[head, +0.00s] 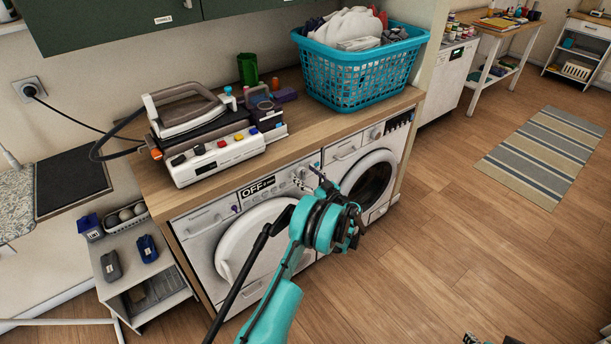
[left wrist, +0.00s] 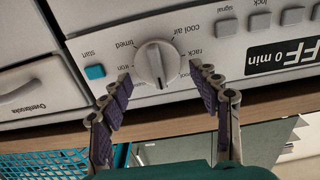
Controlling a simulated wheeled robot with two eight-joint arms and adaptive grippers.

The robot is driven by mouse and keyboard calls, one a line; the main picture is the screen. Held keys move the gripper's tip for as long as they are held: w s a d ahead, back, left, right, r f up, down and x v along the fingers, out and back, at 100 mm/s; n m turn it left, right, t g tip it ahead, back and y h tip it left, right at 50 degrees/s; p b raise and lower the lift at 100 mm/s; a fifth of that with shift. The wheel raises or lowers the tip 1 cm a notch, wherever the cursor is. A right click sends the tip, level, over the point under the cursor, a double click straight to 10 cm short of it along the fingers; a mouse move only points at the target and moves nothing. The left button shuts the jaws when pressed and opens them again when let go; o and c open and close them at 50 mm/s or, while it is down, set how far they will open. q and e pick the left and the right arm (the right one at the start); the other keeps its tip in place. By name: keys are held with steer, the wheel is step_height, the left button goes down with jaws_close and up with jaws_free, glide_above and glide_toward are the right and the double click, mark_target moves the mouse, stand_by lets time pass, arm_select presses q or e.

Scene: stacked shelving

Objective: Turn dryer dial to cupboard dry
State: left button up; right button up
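The dryer (head: 202,222) is the left white machine under the wooden counter, with an OFF display (head: 257,187). In the left wrist view, which is upside down, its round grey dial (left wrist: 156,63) has labels around it, including "timed", "cool air" and "rack". The dial's ridge runs roughly up and down the picture. My left gripper (left wrist: 161,80) is open, with one finger on each side of the dial and gaps visible. In the head view my left gripper (head: 312,180) is at the panel. A dark part of my right gripper (head: 485,340) shows at the bottom edge; its fingers are unclear.
A turquoise start button (left wrist: 95,72) and a signal button (left wrist: 227,28) flank the dial. A second machine (head: 372,176) stands to the right. The counter holds an iron (head: 185,108) and a turquoise laundry basket (head: 350,75). The floor at right is open.

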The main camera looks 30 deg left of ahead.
arm_select(q)
steer(key=c, duration=0.8)
steer(key=shift+m, duration=0.4)
steer(key=shift+w+d+f+m, duration=0.1)
steer(key=shift+w+m, duration=0.05)
steer(key=shift+m, duration=1.2)
steer(key=shift+w+d+f+m, duration=0.1)
steer(key=shift+w+m, duration=0.05)
steer(key=shift+m, duration=1.15)
steer(key=shift+w+f+m, duration=0.1)
steer(key=shift+w+m, duration=0.05)
steer(key=shift+m, duration=1.2)
steer(key=o, duration=1.1)
